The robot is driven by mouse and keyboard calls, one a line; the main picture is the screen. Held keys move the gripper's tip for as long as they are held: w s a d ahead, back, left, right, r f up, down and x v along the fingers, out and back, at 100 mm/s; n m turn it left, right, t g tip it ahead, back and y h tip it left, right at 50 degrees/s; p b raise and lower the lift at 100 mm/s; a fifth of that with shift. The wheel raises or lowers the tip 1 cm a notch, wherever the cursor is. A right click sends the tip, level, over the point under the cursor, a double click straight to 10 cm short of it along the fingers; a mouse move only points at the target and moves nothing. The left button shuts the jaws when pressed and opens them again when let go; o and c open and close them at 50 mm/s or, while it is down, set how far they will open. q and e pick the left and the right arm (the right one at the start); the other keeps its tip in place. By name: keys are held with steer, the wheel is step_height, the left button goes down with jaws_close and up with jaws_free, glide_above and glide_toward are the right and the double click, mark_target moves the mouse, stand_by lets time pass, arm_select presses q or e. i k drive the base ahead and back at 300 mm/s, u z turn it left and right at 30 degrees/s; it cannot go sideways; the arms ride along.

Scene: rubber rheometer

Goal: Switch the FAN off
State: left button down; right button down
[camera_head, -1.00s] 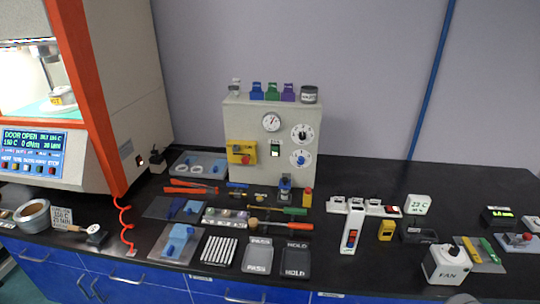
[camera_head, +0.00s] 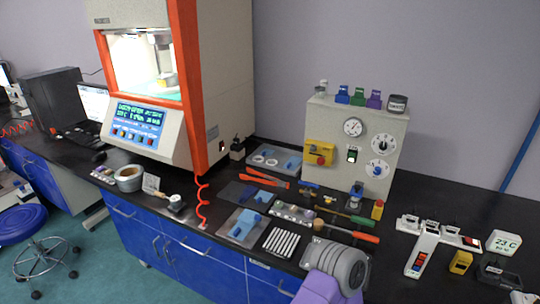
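The white box labelled FAN is not readable in the current head view. A small pale edge (camera_head: 521,297) shows at the bottom right, and it may be a corner of that box, but I cannot tell. Its switch is out of view. Neither of my grippers is in view. A grey and purple rounded link of my arm rises at the bottom centre and covers part of the bench front.
A white T-shaped switch block (camera_head: 426,247), a yellow block (camera_head: 460,262) and a 23 C display (camera_head: 503,242) stand at the right. A grey control panel (camera_head: 336,127) stands behind several tools. The rheometer (camera_head: 145,125) is at the left.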

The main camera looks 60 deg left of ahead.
mark_target(352, 157)
steer(key=u, duration=2.05)
